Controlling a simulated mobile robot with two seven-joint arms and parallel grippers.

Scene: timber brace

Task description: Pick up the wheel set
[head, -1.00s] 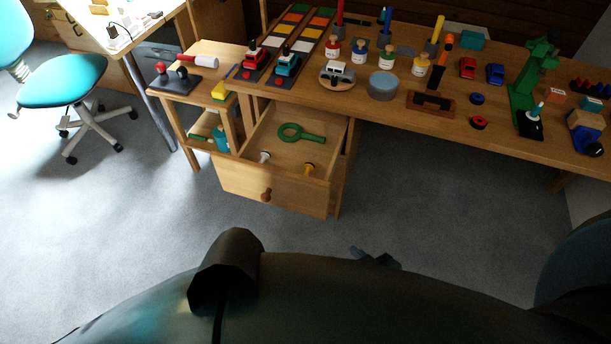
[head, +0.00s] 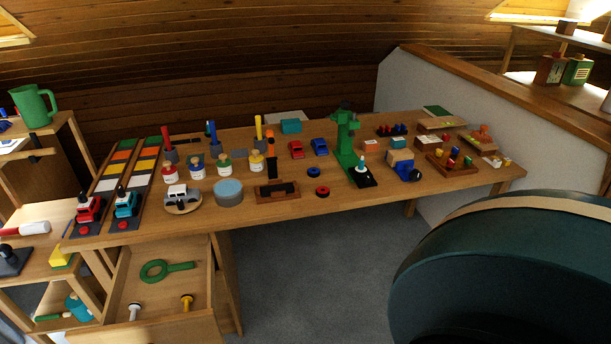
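Two small dark-centred wheel-like pieces lie flat on the wooden workbench (head: 390,190): a blue one (head: 313,172) and, just in front of it, a red one (head: 322,191). I cannot tell for sure which piece is the wheel set. They sit between the dark block in a wooden tray (head: 277,191) and the green press (head: 346,145). Neither of my grippers is in view.
The drawer (head: 165,290) stands open at the left, holding a green ring-handled tool (head: 165,270) and two small pegs. Toy cars, paint jars and blocks crowd the bench. Its front edge right of the red piece is clear. A low partition (head: 480,80) stands behind at right.

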